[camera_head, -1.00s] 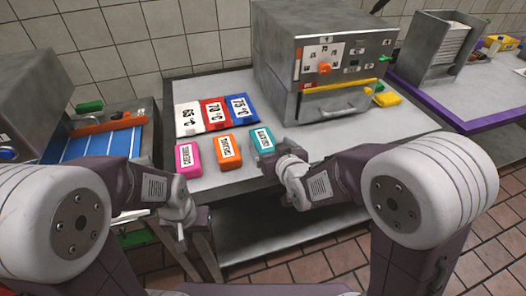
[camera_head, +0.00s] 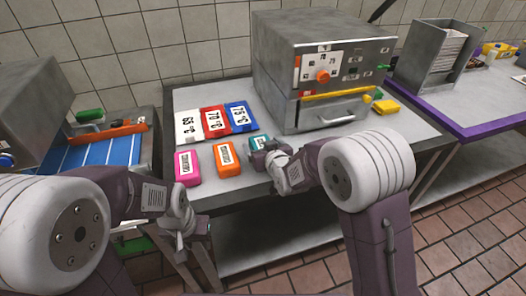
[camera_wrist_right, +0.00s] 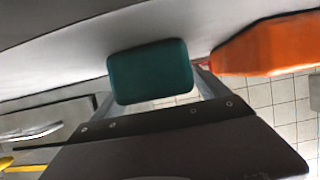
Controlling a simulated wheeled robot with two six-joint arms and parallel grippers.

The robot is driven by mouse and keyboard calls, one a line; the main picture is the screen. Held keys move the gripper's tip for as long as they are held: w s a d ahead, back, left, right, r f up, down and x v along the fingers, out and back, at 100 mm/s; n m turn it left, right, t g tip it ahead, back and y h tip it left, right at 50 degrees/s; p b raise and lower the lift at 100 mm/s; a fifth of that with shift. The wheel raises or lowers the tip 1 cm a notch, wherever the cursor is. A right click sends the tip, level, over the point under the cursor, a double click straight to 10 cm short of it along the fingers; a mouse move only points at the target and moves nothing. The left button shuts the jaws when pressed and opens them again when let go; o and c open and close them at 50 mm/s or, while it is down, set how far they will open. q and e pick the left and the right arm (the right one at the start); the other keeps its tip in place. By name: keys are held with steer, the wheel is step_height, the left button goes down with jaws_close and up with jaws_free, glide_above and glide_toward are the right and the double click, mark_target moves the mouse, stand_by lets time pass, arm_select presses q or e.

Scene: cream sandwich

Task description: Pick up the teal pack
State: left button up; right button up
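The teal pack (camera_head: 257,141) lies on the metal table near its front edge, to the right of the orange pack. My right gripper (camera_head: 262,157) is at its near side and partly hides it. In the right wrist view the teal pack (camera_wrist_right: 150,72) is between the two pale fingers (camera_wrist_right: 165,98). They look spread apart, one along each side, and the pack appears to rest on the table. My left gripper (camera_head: 187,228) hangs low at the table's front left corner, away from the packs. Its fingertips are not clear.
The orange pack (camera_head: 227,160) and pink pack (camera_head: 187,168) are to the left. White, red and blue temperature cards (camera_head: 214,122) lie behind. A metal oven (camera_head: 325,75) stands at the back, with a yellow block (camera_head: 386,107) beside it. The table's right front is clear.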

mark_target(262, 144)
steer(key=c, duration=1.3)
steer(key=shift+r, duration=0.55)
step_height(262, 144, up, 3)
steer(key=shift+p, duration=0.55)
steer(key=s+d+r, duration=0.2)
steer(key=s, duration=0.1)
steer(key=s+d+r, duration=0.2)
steer(key=s+d, duration=0.1)
steer(key=s+d+r+p, duration=0.1)
steer(key=s+d+r, duration=0.1)
steer(key=s+r, duration=0.1)
steer(key=shift+s+d, duration=0.1)
steer(key=shift+d, duration=0.05)
